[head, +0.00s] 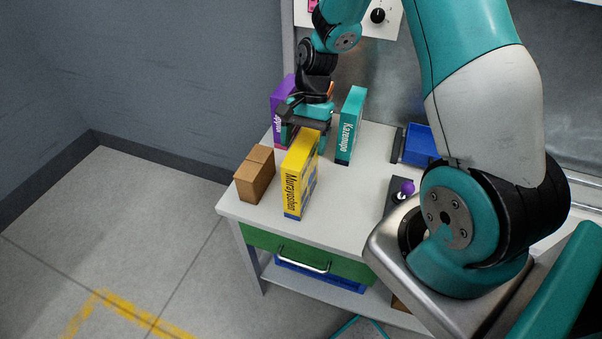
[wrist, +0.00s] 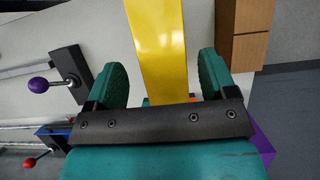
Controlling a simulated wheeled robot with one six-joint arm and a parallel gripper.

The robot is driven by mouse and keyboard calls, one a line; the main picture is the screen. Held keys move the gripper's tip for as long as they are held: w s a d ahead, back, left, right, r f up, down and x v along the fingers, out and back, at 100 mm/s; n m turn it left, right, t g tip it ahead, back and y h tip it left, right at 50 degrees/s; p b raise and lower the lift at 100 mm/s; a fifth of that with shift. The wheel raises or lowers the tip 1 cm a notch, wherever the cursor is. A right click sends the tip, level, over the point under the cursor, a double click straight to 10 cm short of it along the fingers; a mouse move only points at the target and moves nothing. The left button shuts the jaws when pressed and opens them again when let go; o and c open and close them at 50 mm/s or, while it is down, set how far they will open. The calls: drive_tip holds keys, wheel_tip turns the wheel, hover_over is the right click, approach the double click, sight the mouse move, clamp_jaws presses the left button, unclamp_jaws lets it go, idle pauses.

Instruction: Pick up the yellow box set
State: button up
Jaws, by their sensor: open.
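The yellow box set (head: 299,177), with dark lettering on its spine and a blue lower part, stands upright on the light table. In the wrist view its plain yellow top face (wrist: 157,45) runs down between my two fingers. My gripper (head: 306,134) is open, with its teal fingers at the far end of the box. In the wrist view the gripper (wrist: 160,80) has a finger on each side of the yellow face, with gaps between. I cannot tell how far down the fingers reach beside the box.
A teal box (head: 351,125) stands behind to the right and a purple box (head: 281,103) behind to the left. A brown box (head: 255,175) sits close on the left. A purple-knobbed lever (head: 405,190) and a blue bin (head: 420,145) are right.

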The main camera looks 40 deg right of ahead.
sight(301, 176)
drive_tip(key=shift+p+x, duration=0.4)
drive_tip(key=shift+x, duration=1.55)
drive_tip(key=shift+a+f, duration=0.1)
clamp_jaws()
